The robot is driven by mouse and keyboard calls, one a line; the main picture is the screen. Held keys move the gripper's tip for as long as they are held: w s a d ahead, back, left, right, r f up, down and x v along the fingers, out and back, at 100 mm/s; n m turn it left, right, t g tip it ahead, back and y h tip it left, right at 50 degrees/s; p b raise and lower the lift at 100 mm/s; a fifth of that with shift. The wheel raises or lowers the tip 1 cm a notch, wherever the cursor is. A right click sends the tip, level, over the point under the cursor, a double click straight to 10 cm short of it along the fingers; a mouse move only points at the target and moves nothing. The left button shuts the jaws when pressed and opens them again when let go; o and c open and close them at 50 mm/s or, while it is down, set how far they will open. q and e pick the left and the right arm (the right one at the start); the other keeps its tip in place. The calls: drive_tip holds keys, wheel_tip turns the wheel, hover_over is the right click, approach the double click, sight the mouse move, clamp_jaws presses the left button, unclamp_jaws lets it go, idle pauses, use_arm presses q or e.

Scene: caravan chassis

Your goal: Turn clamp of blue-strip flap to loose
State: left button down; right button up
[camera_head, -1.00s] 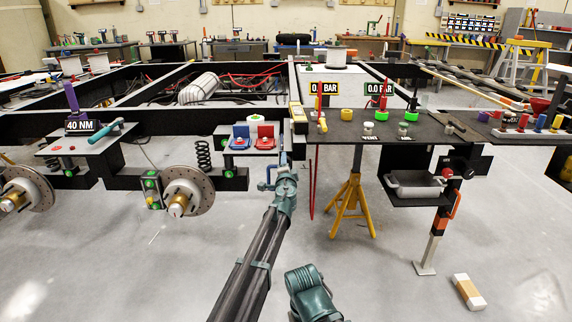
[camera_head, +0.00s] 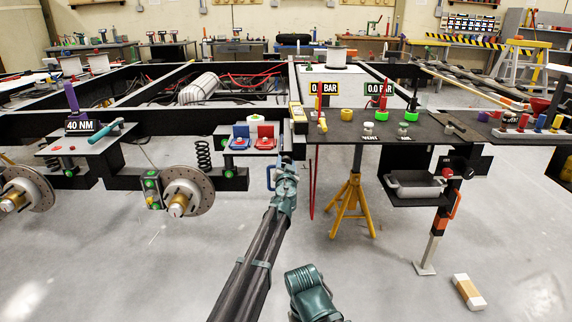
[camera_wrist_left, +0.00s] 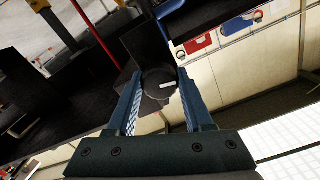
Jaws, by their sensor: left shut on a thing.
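My left gripper (camera_head: 279,170) reaches up to the frame beside the shelf with the blue and red pieces. In the left wrist view its two blue fingers (camera_wrist_left: 159,78) are closed on the sides of a dark round knob (camera_wrist_left: 160,92), which I take for the clamp. The knob has a short white mark on its face. In the head view the knob is hidden by the gripper. A blue piece (camera_head: 240,137) and a red piece (camera_head: 265,136) lie just left of the gripper; they also show in the wrist view. I cannot make out which flap the knob belongs to.
A black bench top (camera_head: 345,130) with gauges and coloured caps is at right of the gripper. A thin red hose (camera_head: 312,185) hangs close by, with a yellow stand (camera_head: 351,200) beyond it.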

use_arm(q)
drive_tip(key=shift+s+n, duration=0.1)
drive_tip(key=shift+n, duration=1)
drive_tip(key=shift+c, duration=1.5)
unclamp_jaws()
drive_tip(key=s, duration=1.3)
drive_tip(key=shift+s, duration=0.4)
drive_tip(key=shift+a, duration=0.1)
